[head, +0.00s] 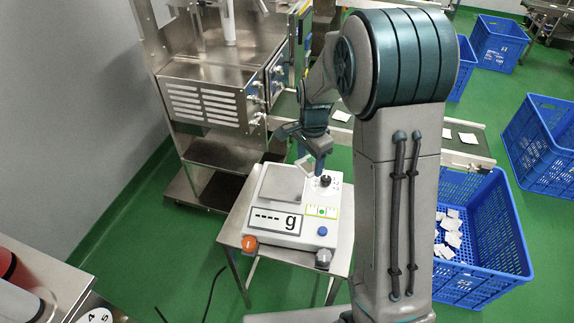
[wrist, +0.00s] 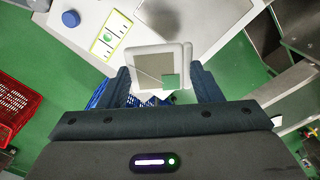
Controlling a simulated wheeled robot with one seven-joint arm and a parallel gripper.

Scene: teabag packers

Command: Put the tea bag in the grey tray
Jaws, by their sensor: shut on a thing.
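The tea bag (wrist: 147,66) is a pale square packet with a white border and a green square patch at one corner. My gripper (wrist: 161,80) is shut on it, with one dark finger at each side in the wrist view. In the head view my gripper (head: 311,164) is just above the back right part of the white scale. The grey tray (head: 282,184) is the flat, empty pan on top of the scale, left of and below my gripper. It shows in the wrist view (wrist: 212,14) beyond the tea bag, partly cut off by the top edge.
The scale (head: 277,241) stands on a small table (head: 234,230) with a blue button, a display and knobs. A steel machine (head: 208,105) stands behind left. A conveyor (head: 465,150) carries white packets. A blue crate (head: 485,235) at right holds several packets.

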